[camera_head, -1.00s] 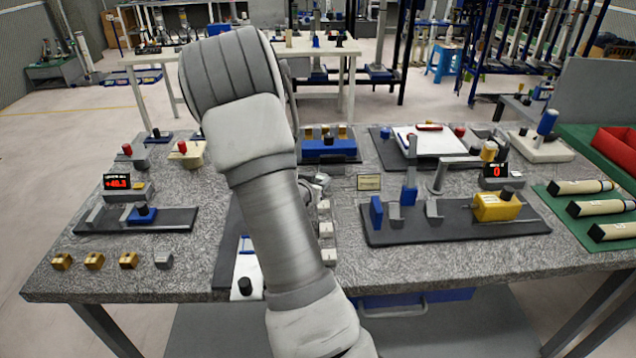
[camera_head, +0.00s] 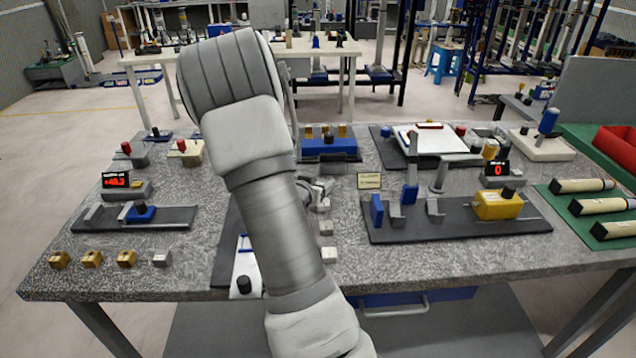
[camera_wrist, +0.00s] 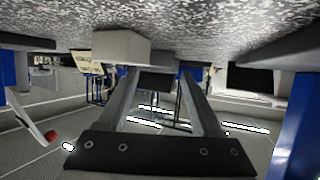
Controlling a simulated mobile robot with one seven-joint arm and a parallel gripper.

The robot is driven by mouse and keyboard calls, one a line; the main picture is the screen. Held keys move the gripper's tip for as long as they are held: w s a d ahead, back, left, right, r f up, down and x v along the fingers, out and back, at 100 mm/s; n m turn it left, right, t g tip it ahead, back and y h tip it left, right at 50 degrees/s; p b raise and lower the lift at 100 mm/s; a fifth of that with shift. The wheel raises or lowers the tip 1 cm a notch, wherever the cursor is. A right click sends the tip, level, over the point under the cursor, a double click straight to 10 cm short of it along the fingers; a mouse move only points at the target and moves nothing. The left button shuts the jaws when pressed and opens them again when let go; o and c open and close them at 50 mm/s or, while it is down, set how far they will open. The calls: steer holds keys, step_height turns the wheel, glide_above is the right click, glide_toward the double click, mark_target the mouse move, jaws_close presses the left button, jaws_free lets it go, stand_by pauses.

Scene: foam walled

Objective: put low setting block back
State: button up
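Small pale setting blocks (camera_head: 327,228) sit in a short row on the grey speckled table, right of my arm; another pale block (camera_head: 329,254) lies nearer the front. I cannot tell which is the low one. My gripper (camera_head: 321,189) is low over the table at the back end of this row, partly hidden by my forearm. In the wrist view, my gripper's two fingers (camera_wrist: 163,77) stand apart with a gap between them. A pale block (camera_wrist: 122,46) shows beside the left fingertip, against the table; I cannot tell whether they touch.
A small label sign (camera_head: 369,181) stands just right of my gripper. Beyond it is a dark plate (camera_head: 460,229) with blue and yellow fixtures. A blue holder (camera_head: 329,147) is behind. Brass blocks (camera_head: 92,259) and a grey block sit at the left front.

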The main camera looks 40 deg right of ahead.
steer(key=shift+r+p, duration=0.6)
steer(key=shift+p, duration=0.05)
steer(key=p+v, duration=0.1)
steer(key=v, duration=1.1)
steer(key=shift+s+p, duration=0.1)
steer(key=shift+p, duration=0.25)
steer(key=shift+f, duration=0.1)
